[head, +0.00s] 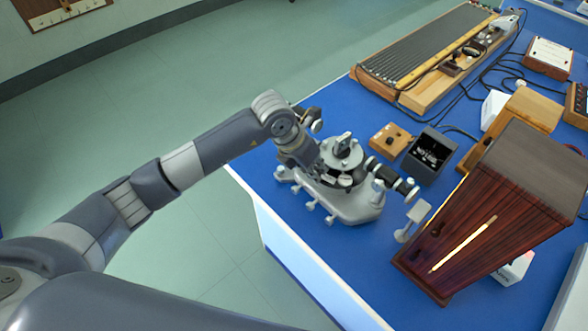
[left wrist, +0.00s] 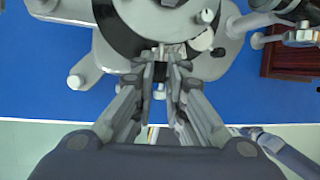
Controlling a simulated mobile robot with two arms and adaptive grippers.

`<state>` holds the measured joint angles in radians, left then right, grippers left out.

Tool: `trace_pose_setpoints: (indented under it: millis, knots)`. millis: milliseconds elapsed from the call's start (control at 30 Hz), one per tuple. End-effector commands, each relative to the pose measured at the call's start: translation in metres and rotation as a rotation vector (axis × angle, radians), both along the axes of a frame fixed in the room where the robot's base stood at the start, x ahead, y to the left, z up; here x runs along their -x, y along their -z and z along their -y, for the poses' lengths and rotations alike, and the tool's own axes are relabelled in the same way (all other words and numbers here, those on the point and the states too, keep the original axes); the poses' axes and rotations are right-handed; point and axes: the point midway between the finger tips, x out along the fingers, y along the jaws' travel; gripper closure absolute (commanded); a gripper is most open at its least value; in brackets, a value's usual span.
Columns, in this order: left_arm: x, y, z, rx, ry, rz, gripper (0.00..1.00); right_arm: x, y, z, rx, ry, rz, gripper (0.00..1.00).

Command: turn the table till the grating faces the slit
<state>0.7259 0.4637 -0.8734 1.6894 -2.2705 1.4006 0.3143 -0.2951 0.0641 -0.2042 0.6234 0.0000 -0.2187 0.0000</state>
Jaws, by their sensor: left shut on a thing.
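The grey spectrometer (head: 358,208) stands near the blue bench's left edge. Its round table (head: 342,155) carries a small upright grey piece (head: 344,141), perhaps the grating; its facing is unclear. A tube (head: 390,176) points from the instrument toward the tall wooden box (head: 500,195), whose side shows a bright slit-like line (head: 463,245). My left gripper (head: 319,168) reaches the table's left side. In the left wrist view it (left wrist: 160,72) is shut on a small part at the rim of the dark round disc (left wrist: 125,25), mostly hidden by the fingers. My right gripper is not in view.
A small wooden block (head: 390,139) and an open black box (head: 430,155) stand behind the instrument. A small grey stand (head: 412,220) is between instrument and wooden box. A long ribbed apparatus (head: 430,45) and cables lie at the back. Open floor is at left.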

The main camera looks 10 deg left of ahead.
Motion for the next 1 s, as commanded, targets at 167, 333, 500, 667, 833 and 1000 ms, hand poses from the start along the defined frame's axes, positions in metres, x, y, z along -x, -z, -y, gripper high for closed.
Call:
trace_pose_setpoints:
  millis: [167,333,500,667,833,1000]
  knots:
    - [0.0,-0.001,0.005,-0.001,-0.01,-0.002,1.0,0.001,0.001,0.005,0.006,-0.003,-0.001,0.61]
    - [0.001,-0.001,0.005,0.0,-0.01,-0.003,1.0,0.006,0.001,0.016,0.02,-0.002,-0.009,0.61]
    - [0.0,-0.001,0.005,-0.001,-0.009,-0.002,0.68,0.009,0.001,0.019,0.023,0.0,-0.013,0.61]
    - [0.0,0.0,0.005,0.0,-0.009,-0.002,0.68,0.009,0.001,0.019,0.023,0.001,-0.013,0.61]
    - [0.001,-0.003,0.004,0.0,-0.009,-0.002,0.68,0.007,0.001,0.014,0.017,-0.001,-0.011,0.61]
    - [0.006,-0.024,-0.004,0.0,-0.011,0.002,0.68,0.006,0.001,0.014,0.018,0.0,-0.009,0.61]
